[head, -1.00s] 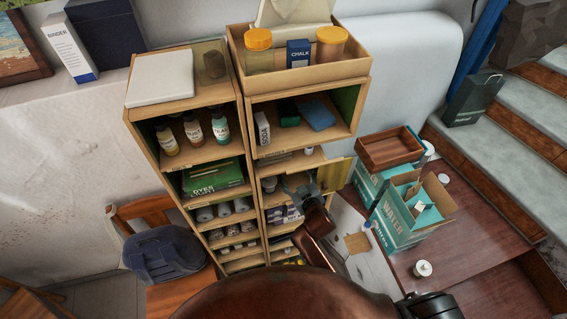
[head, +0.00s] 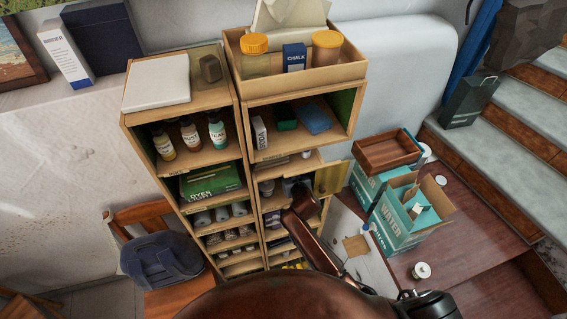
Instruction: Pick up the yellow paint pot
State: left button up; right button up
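I cannot clearly make out a yellow paint pot. Small yellow things (head: 293,265) show low in the right shelf column, too small to identify and partly behind my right arm. My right gripper (head: 291,186) is at the compartment beside the small open yellowish door (head: 333,177). Its fingers are mostly hidden by the shelf and my own arm, so I cannot see whether they are open or what they touch. A small pale pot (head: 267,187) stands in that compartment, just left of the gripper. My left gripper is not in view.
The shelf unit (head: 241,130) holds bottles (head: 190,134), a green dyes box (head: 211,181) and rolls. A tray on top carries two orange-lidded jars (head: 255,57) and a chalk box (head: 294,57). Water boxes (head: 398,225) stand right of my arm; a chair with a bag (head: 161,257) stands left.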

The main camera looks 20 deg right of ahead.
jog(key=shift+w+f, duration=0.15)
jog(key=shift+w, duration=0.15)
jog(key=shift+c, duration=0.3)
jog(key=c, duration=1.3)
jog(key=shift+c, duration=0.6)
jog(key=shift+r, duration=0.25)
